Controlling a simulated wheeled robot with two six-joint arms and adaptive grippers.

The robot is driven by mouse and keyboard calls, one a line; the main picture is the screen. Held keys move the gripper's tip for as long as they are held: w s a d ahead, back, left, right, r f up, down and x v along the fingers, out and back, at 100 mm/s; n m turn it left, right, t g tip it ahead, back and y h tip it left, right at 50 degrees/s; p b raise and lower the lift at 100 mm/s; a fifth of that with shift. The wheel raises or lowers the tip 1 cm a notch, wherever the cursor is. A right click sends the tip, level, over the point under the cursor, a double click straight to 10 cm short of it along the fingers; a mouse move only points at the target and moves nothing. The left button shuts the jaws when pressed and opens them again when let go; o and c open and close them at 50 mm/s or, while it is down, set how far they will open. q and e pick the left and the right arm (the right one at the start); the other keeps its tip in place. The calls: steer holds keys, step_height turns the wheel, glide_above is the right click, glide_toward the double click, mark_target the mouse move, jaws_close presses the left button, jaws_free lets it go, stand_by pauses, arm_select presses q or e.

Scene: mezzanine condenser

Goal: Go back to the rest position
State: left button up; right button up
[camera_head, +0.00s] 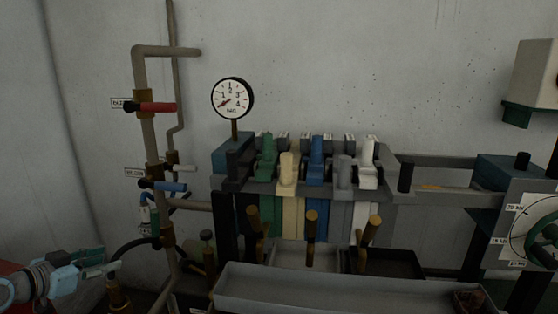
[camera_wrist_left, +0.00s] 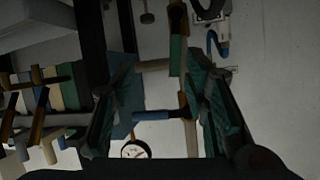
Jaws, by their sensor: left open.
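My left gripper (camera_head: 103,263) reaches in low at the left edge of the head view, its teal-grey fingers pointing right. It also shows in the left wrist view (camera_wrist_left: 161,68), with its two fingers well apart and nothing gripped between them. It is left of the vertical pipe (camera_head: 148,130) and below the blue-handled valve (camera_head: 170,186). In the left wrist view the blue handle (camera_wrist_left: 152,116) shows beyond the gap between the fingers. My right gripper is in neither view.
A red-handled valve (camera_head: 155,107) sits higher on the pipe. A round gauge (camera_head: 232,98) stands above a row of coloured levers (camera_head: 316,160). A grey tray (camera_head: 340,290) lies in front, low. A dial box (camera_head: 525,225) is at the right. Bare wall is behind.

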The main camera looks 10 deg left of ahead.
arm_select(q)
steer(key=s+a+f+n+y, duration=0.25)
steer(key=a+f+y, duration=0.45)
steer(key=a, duration=0.4)
steer(key=s+f+n+g+p, duration=0.1)
steer(key=s+f+g+p, duration=0.1)
steer(key=s+f, duration=0.65)
steer(key=s+f+n+g+p, duration=0.1)
steer(key=s+f+g, duration=0.2)
steer(key=f, duration=1.1)
steer(key=s+d+f+g+h+p, duration=0.1)
steer(key=s+d+f+g+p, duration=0.25)
steer(key=s+d+f, duration=1.35)
steer(key=s+d+f+g+h+p, duration=0.1)
steer(key=s+d+f+g+h, duration=0.1)
steer(key=s+d, duration=1.2)
steer(key=s+m+g, duration=0.1)
steer(key=s, duration=0.2)
steer(key=shift+d+f+h, duration=0.2)
steer(key=shift+h, duration=0.1)
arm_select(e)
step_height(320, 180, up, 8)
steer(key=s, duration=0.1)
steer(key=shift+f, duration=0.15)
